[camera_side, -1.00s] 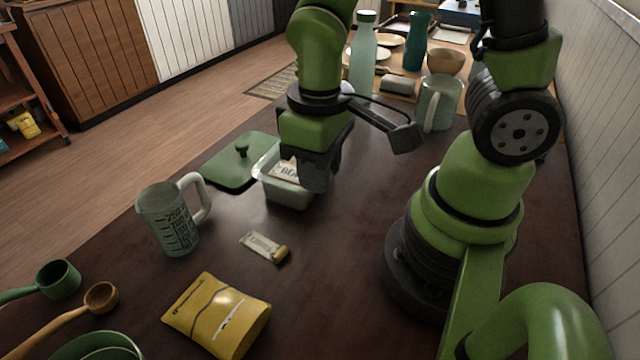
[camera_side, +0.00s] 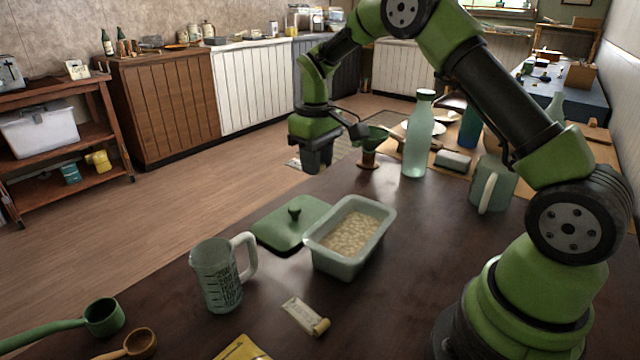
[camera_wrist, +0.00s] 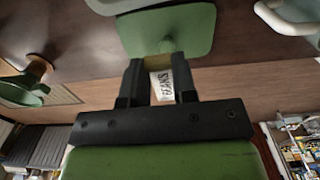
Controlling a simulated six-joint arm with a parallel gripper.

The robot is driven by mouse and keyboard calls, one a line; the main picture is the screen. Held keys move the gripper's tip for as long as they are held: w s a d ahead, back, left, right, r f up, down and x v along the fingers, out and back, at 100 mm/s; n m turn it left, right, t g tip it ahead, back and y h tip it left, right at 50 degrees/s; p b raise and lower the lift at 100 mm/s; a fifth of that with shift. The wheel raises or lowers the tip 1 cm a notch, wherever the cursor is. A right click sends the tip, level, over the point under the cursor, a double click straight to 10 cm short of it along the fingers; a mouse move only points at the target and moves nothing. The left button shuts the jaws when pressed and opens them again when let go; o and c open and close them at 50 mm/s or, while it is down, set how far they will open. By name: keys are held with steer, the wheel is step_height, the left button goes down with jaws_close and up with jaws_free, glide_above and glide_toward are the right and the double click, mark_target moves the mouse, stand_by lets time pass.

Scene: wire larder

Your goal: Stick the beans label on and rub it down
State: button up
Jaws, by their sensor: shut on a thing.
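My gripper (camera_side: 317,168) is above the table's far left edge, beyond the lid. In the wrist view my gripper (camera_wrist: 159,66) is shut on a small white label (camera_wrist: 162,86) with dark lettering, upside down there, that seems to read BEANS. The pale rectangular tub (camera_side: 340,265) stands open on the table, full of pale beans (camera_side: 350,233); the walls I see are bare. Its green lid (camera_side: 275,222) lies beside it, knob up, and it also shows in the wrist view (camera_wrist: 190,30). A small pale strip with a wooden end (camera_side: 304,315) lies in front.
A measuring jug (camera_side: 216,278) stands left of the tub. Green (camera_side: 104,316) and wooden (camera_side: 140,342) scoops lie front left. A yellow packet (camera_side: 240,348) is at the front edge. A tall bottle (camera_side: 418,140), a mug (camera_side: 492,183) and a green funnel-like thing (camera_side: 370,140) stand behind.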

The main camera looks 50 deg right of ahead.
steer(key=w+d, duration=0.2)
steer(key=d, duration=0.3)
steer(key=shift+d+f, duration=0.15)
steer(key=shift+f, duration=6.15)
steer(key=shift+f, duration=0.55)
steer(key=o, duration=1)
